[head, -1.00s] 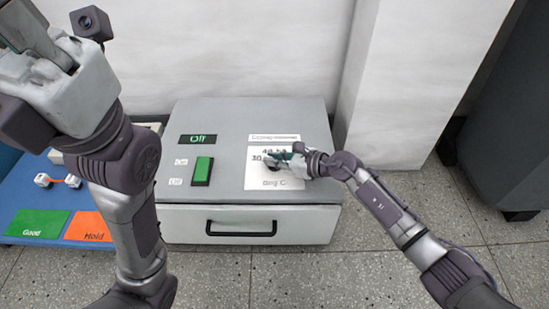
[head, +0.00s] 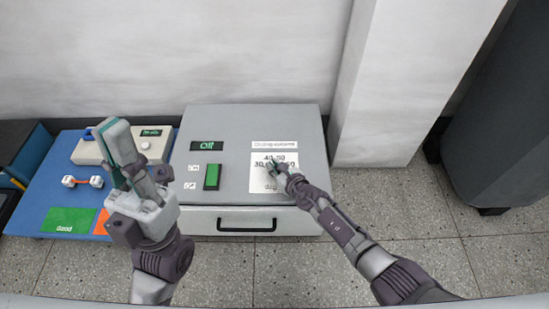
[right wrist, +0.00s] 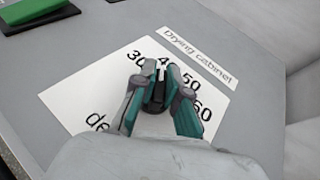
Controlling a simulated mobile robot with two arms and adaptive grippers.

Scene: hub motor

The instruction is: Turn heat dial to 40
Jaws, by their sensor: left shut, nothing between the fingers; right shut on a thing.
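The drying cabinet (head: 235,130) is a grey box with a white dial label (head: 262,184) on its top, marked 30, 40, 50, 60 and degrees. The black heat dial (right wrist: 155,98) stands between the fingers of my right gripper (right wrist: 160,105), which is shut on it. In the right wrist view the dial's white pointer mark points up, close to the 40. In the head view my right gripper (head: 277,166) hides most of the dial. My left gripper (head: 124,155) is shut and empty, raised in front of the blue table, away from the cabinet.
A green switch (head: 212,176) and a display (head: 207,146) reading Off are on the cabinet top. A drawer handle (head: 246,225) is on its front. The blue table (head: 45,190) at left holds a white device (head: 158,146), a small orange-and-white part (head: 83,182) and a green Good pad (head: 65,221).

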